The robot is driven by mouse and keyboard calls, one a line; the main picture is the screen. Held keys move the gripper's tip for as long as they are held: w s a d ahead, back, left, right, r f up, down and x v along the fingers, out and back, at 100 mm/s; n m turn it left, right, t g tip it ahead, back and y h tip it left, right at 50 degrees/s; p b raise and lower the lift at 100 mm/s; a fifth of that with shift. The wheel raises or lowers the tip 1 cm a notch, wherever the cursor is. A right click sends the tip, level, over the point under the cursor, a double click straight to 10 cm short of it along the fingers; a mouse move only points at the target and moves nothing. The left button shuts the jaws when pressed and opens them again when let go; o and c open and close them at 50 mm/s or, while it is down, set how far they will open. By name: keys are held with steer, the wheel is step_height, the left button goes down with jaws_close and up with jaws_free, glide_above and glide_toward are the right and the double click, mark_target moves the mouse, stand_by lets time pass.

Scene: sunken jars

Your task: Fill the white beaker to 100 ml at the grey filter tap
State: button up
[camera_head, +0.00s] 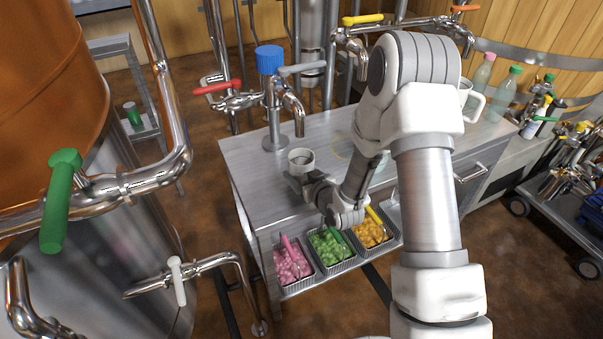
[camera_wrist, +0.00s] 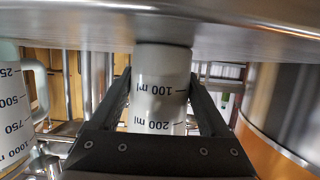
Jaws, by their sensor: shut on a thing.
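The white beaker (camera_head: 301,158) is upright at the left part of the steel worktop, just in front of the grey filter tap. My gripper (camera_head: 304,178) is shut on it from the near side. The wrist view is upside down; there the beaker (camera_wrist: 160,88) sits between both fingers, with 100 ml and 200 ml marks facing me. Its base is at or very near the worktop; I cannot tell if they touch. The tap has a blue cap (camera_head: 269,58), a grey lever (camera_head: 303,68) and a downturned spout (camera_head: 294,112), behind the beaker. I cannot make out any water level.
A red-handled tap (camera_head: 218,88) is left of the filter tap. Pink, green and orange bins (camera_head: 330,248) hang at the worktop's front. A white measuring jug (camera_wrist: 18,105) is at the left in the wrist view. Bottles (camera_head: 503,92) stand at the right. A copper tank fills the left.

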steer(key=o, duration=1.6)
steer(key=shift+p+v, duration=5.75)
steer(key=shift+v, duration=2.95)
steer(key=shift+f, duration=0.15)
